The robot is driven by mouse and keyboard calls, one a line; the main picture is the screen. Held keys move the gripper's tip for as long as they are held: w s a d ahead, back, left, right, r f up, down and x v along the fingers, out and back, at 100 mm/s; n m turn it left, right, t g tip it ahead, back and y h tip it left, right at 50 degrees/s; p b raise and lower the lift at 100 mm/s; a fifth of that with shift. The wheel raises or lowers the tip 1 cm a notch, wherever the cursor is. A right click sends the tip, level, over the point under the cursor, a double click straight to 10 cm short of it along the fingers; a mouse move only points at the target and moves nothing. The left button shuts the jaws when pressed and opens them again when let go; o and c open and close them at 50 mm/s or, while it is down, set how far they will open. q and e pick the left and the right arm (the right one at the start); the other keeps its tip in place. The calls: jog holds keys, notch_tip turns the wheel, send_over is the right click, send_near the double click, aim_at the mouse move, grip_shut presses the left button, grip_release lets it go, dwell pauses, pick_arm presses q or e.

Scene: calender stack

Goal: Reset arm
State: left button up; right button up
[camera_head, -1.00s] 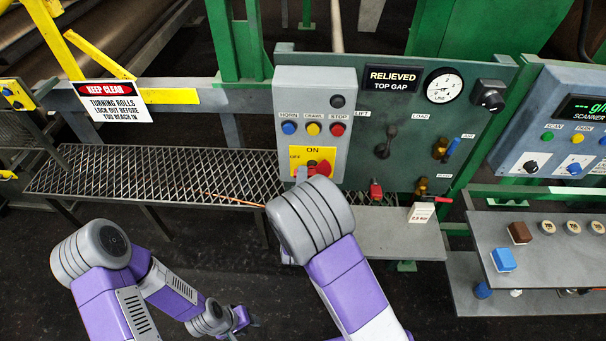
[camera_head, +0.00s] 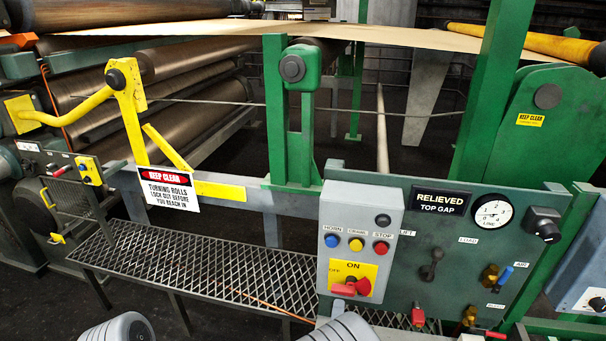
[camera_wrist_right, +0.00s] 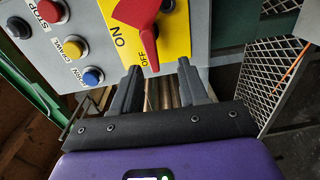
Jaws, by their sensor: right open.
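My right gripper (camera_wrist_right: 160,82) is open and empty in the right wrist view. Its two dark fingers are apart and lie close to the lower edge of the yellow switch plate. The red rotary handle (camera_wrist_right: 140,20) is just beyond the fingertips, its narrow end toward the OFF label. No grip on it shows. In the head view the red handle (camera_head: 350,288) sits on the grey control box (camera_head: 342,225), and my right arm's grey link is below it, with the fingers hidden. Only a grey rounded link of my left arm shows at the bottom edge; the left gripper is out of frame.
A green panel (camera_head: 455,255) with a gauge (camera_head: 493,212), levers and valves stands right of the box. A mesh walkway (camera_head: 200,262) runs left, below a KEEP CLEAR sign (camera_head: 165,190). Rollers (camera_head: 150,50) and a tan web (camera_head: 290,35) lie behind. Green posts stand between.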

jog(key=s+d+f+m+g+y, duration=0.1)
jog(key=s+f+m+g+y, duration=0.2)
jog(key=f, duration=0.6)
jog(key=s+d+f+m+g, duration=0.25)
jog(key=f+m+g, duration=0.2)
jog(key=f, duration=0.55)
jog(key=s+a+f+m+g+y+b, duration=0.1)
jog(key=s+a+f+m+g+y, duration=0.1)
jog(key=s, duration=0.6)
jog(key=s+a+f+m+g+y, duration=0.3)
jog(key=s+f+m+g+y, duration=0.1)
jog(key=s+f+m+g, duration=0.3)
jog(key=shift+s+a+f+m+b, duration=0.15)
jog(key=shift+s+f+m+b, duration=0.25)
jog(key=shift+s, duration=0.4)
